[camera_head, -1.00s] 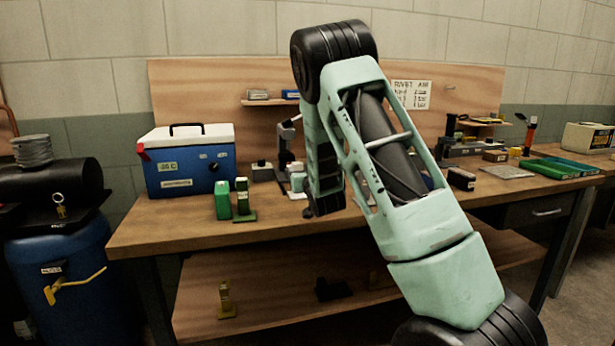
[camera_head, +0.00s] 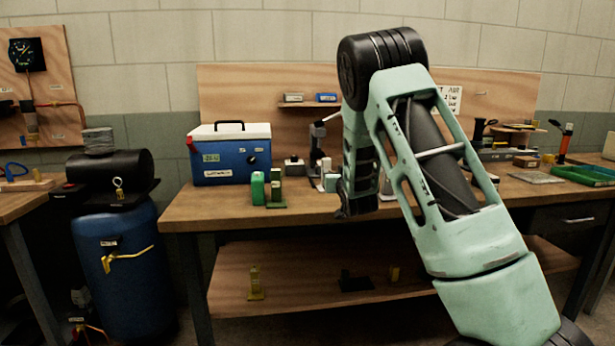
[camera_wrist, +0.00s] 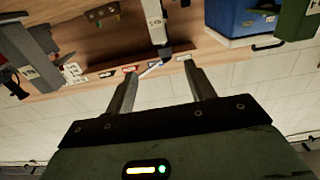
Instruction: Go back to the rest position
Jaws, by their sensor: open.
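My gripper (camera_wrist: 162,92) shows in the wrist view with its two fingers spread apart and nothing between them. The wrist view is upside down, with the workbench (camera_wrist: 85,45) along the top and the wall below. In the head view my pale green arm stands folded in front of the workbench (camera_head: 225,210), and its end hangs down near the bench's middle. The gripper's fingers cannot be made out there.
A blue cooler (camera_head: 232,155) and green blocks (camera_head: 258,188) stand on the bench's left half. A blue compressor (camera_head: 122,260) stands on the floor to the left. Green trays (camera_head: 585,174) lie at the right. The lower shelf (camera_head: 310,265) holds small parts.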

